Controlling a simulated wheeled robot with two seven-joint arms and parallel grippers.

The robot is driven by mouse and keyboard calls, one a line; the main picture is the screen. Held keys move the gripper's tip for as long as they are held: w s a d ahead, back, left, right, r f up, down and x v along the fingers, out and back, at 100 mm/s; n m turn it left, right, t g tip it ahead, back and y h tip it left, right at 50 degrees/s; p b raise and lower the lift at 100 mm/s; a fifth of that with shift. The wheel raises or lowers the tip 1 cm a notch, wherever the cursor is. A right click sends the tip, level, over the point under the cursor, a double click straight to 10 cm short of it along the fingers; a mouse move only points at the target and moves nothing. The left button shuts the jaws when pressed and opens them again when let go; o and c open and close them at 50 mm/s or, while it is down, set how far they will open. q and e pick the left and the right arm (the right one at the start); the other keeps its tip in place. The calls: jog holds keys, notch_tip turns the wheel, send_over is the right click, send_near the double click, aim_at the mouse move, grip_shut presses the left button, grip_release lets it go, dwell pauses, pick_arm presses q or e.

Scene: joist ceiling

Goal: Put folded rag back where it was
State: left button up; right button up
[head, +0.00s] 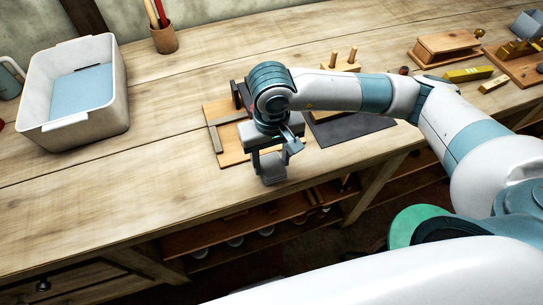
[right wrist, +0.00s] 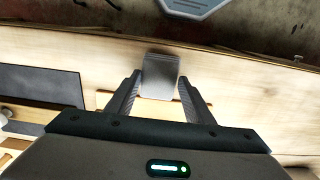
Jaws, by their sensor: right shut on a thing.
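My right gripper (head: 270,158) is over the front part of the workbench, pointing down, and is shut on a small grey folded thing, which looks like the folded rag (head: 273,170). In the right wrist view the gripper (right wrist: 160,88) has one finger on each side of the grey rag (right wrist: 160,78). The rag shows near the bench's front edge; its exact height above the top is hard to tell. My left gripper is not in view.
A wooden board (head: 217,115) with a grey bar lies behind the gripper, beside a dark mat (head: 350,128). A white tub (head: 42,105) with a blue flat thing stands at left. Wooden boxes and blocks crowd the right. The bench's (head: 130,180) left front is clear.

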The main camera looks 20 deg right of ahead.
jog(key=shift+f, duration=0.2)
jog(key=shift+f, duration=0.15)
jog(key=shift+b, duration=0.3)
jog(key=o, duration=1)
